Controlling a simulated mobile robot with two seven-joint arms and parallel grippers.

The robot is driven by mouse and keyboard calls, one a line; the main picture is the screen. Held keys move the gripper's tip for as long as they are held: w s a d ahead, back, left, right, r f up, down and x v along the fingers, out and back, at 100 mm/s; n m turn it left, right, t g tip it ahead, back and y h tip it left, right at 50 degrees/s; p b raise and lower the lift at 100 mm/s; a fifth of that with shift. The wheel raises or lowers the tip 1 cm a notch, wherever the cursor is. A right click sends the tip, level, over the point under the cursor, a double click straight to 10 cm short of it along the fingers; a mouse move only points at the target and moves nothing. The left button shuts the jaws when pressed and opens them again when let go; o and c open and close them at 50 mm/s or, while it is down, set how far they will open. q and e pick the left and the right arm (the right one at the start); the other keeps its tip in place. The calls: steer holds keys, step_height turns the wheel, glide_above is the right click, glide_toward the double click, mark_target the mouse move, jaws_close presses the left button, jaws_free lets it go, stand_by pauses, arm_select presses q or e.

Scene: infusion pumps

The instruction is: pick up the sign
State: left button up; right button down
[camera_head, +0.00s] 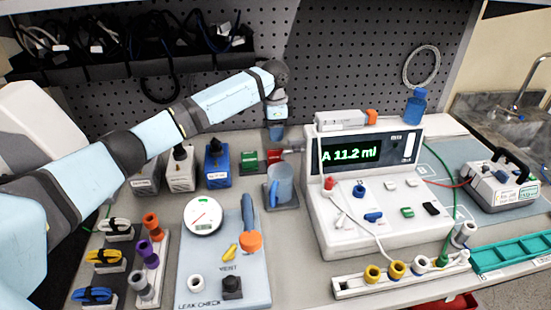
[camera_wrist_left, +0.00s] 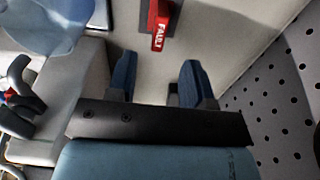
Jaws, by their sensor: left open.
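A red sign with white letters reading FAULT (camera_wrist_left: 160,24) stands out in the left wrist view, ahead of my fingertips and not between them. In the head view, a small red piece (camera_head: 274,155) beside a green one looks like this sign, but its lettering is too small to read there. My left gripper (camera_head: 276,133) points down near the pegboard, just above and behind that red piece. In the left wrist view its two blue fingers (camera_wrist_left: 157,70) are apart with nothing between them. My right gripper is not in view.
A blue box (camera_head: 217,165) stands left of the gripper and a clear jug (camera_head: 280,184) in front. A pump with a lit display (camera_head: 350,153) stands to the right. A leak check board (camera_head: 222,255) lies in front. The pegboard (camera_head: 350,45) rises behind.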

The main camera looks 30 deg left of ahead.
mark_target(276, 150)
arm_select(q)
step_height(276, 150, down, 8)
steer(key=shift+d, duration=0.1)
jaws_close()
stand_by(0.5)
